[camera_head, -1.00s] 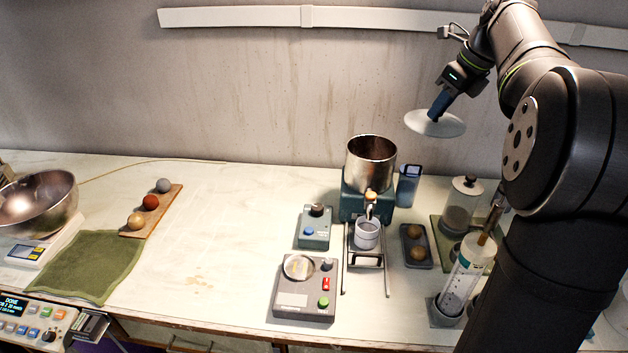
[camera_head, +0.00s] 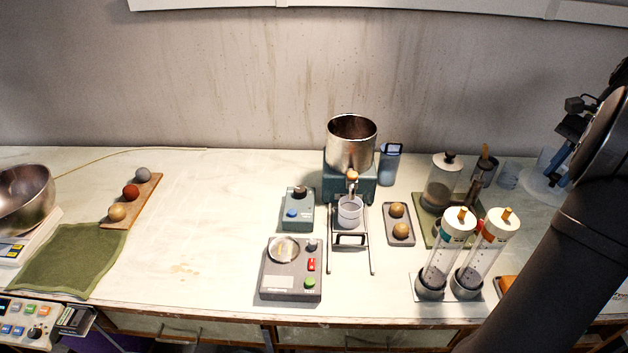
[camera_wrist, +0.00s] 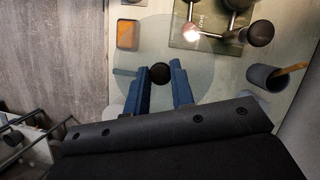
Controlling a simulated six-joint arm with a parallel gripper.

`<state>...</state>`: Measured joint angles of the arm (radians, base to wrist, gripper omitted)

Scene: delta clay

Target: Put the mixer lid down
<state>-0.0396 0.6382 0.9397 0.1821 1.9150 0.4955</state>
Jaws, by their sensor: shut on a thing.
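The mixer lid (camera_wrist: 200,72) is a round, see-through disc with a dark round knob. In the wrist view my gripper (camera_wrist: 160,75) has its two blue fingers on either side of the knob, shut on it. In the head view the pale lid (camera_head: 545,183) is at the right end of the table, low by the surface, with my gripper (camera_head: 566,152) above it. I cannot tell if the lid touches the table. The mixer (camera_head: 351,148) has a teal base and an uncovered metal bowl. My arm hides part of the right side.
A green mat (camera_wrist: 184,35) with a glass jar (camera_head: 440,182) lies to the lid's left in the head view. A grey cup (camera_wrist: 268,77) and an orange-topped block (camera_wrist: 127,34) are close by in the wrist view.

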